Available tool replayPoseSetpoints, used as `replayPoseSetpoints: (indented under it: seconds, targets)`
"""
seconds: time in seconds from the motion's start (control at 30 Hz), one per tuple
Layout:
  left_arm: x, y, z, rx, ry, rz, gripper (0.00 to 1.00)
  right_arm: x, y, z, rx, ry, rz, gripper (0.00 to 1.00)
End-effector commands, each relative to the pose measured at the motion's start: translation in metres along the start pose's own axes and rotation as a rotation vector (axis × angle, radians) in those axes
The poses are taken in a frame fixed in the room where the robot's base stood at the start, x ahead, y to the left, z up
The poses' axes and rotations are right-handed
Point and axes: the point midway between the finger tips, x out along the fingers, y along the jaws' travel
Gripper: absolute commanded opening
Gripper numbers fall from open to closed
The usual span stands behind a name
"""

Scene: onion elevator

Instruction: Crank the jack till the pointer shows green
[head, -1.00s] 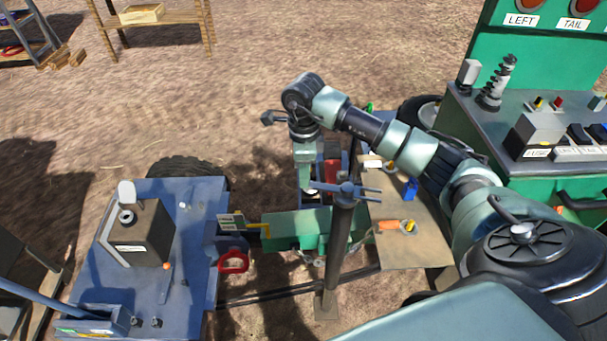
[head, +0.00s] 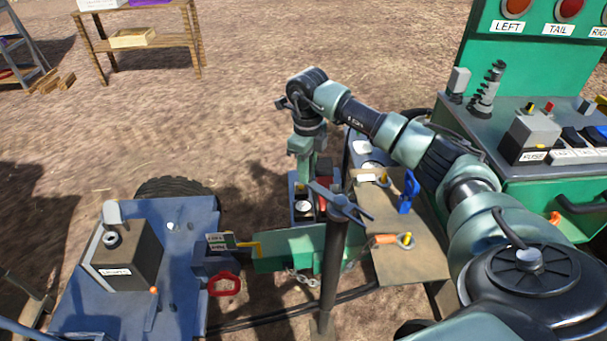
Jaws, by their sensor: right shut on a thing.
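The jack (head: 333,265) is a dark upright post in front of a green drawbar (head: 290,247). A blue-grey crank (head: 345,205) with several arms sits on its top. My right gripper (head: 308,178) points down at the crank's left end, shut on the crank; its fingertips are partly hidden. The plate's bands are too small to read surely. My left gripper is out of view.
A blue trailer (head: 180,235) with a dark box (head: 128,258) and red ring (head: 224,284) lies left. A brown board (head: 405,262) with small parts lies right of the jack. A green console (head: 560,185) stands far right.

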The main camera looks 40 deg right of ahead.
Motion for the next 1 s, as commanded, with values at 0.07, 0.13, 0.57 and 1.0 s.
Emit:
replayPoseSetpoints:
  seconds: [0.07,0.13,0.57,1.0]
  targets:
    - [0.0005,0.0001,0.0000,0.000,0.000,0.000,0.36,-0.0023,-0.0034,-0.0001,0.016,-0.004,-0.003,0.00]
    - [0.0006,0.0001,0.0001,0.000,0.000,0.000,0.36,-0.0025,-0.0042,-0.0003,0.024,-0.004,-0.002,0.00]
    - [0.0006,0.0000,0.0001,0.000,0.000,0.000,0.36,-0.0029,-0.0047,-0.0002,0.028,-0.005,-0.003,0.34]
    - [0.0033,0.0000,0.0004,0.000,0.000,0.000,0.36,-0.0066,-0.0037,0.0004,0.025,-0.005,-0.002,0.45]
